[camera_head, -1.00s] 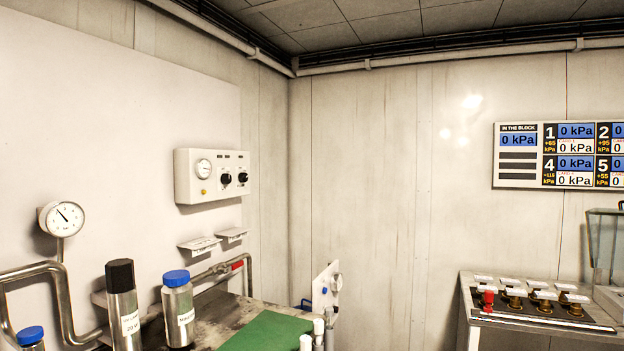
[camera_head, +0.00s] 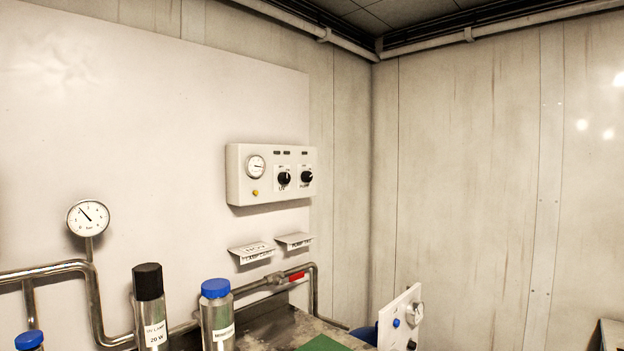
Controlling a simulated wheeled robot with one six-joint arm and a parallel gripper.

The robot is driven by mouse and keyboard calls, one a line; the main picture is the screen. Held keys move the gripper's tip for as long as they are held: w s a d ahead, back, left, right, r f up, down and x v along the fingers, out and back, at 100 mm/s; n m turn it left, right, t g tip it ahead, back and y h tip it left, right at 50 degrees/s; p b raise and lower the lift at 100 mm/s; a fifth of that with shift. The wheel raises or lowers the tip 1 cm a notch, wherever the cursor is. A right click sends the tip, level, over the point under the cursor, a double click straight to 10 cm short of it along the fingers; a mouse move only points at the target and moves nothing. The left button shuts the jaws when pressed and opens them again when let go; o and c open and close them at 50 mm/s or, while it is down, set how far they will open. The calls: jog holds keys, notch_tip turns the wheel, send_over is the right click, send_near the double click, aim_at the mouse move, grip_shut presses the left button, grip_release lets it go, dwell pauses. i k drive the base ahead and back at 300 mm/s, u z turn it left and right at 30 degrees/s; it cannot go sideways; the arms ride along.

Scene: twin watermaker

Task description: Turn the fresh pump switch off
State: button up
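A white control box (camera_head: 236,190) hangs on the left wall with a round gauge (camera_head: 256,167) and two black rotary knobs. The left knob (camera_head: 284,178) has a label that seems to read UV. The right knob (camera_head: 306,176) has a label too small to read surely. A small white panel (camera_head: 395,325) at the lower right carries another knob (camera_head: 415,313) and a blue button. I cannot tell which knob is the fresh pump switch. My gripper is not in view.
A pressure gauge (camera_head: 88,217) sits on a steel pipe (camera_head: 92,295) at the left. A black-capped cylinder (camera_head: 150,308) and a blue-capped bottle (camera_head: 216,314) stand in front of the wall. A pipe with a red handle (camera_head: 298,276) runs below the box. A green mat (camera_head: 324,343) shows at the bottom.

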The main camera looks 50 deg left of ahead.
aim_at(306, 177)
jog(key=u, duration=0.4)
jog(key=i, duration=0.65)
jog(key=u, duration=0.6)
